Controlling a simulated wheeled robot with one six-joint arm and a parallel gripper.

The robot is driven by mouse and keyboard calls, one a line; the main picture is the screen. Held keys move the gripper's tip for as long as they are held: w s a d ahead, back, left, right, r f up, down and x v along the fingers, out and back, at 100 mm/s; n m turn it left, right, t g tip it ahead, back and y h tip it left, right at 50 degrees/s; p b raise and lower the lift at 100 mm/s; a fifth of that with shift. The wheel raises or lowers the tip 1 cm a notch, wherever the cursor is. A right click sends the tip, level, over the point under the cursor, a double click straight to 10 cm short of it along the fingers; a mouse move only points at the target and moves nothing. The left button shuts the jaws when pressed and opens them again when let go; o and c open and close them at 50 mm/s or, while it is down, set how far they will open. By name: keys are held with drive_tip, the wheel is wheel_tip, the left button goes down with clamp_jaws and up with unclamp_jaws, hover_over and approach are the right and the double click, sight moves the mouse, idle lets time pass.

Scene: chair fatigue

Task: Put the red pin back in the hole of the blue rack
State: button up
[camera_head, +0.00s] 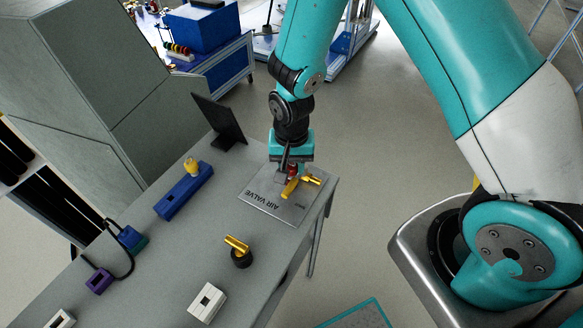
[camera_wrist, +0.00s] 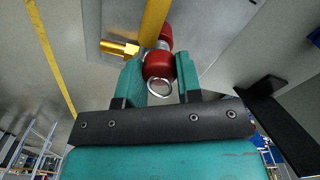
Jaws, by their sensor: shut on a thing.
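The red pin (camera_wrist: 158,65), with a metal ring at its end, sits between the teal fingers of my gripper (camera_wrist: 160,82) in the wrist view. The gripper is shut on it. In the head view my gripper (camera_head: 290,163) points down over the AIR VALVE plate, and a little red of the pin (camera_head: 291,171) shows at the yellow valve handle (camera_head: 291,187). I cannot tell whether the pin is still in the valve. The blue rack (camera_head: 176,198) lies on the table to the left, with a yellow-topped piece (camera_head: 191,166) at its far end and a dark hole near its other end.
The grey table (camera_head: 190,255) also bears a black upright panel (camera_head: 219,120), a black and yellow knob (camera_head: 240,252), a white block (camera_head: 207,302) and a purple block (camera_head: 99,281) with a cable. Bare tabletop lies between the plate and the rack.

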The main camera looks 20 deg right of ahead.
sight(291, 165)
drive_tip(key=shift+r+p, duration=1.2)
drive_tip(key=shift+r, duration=0.45)
drive_tip(key=shift+r+p, duration=1.6)
drive_tip(key=shift+r, duration=0.35)
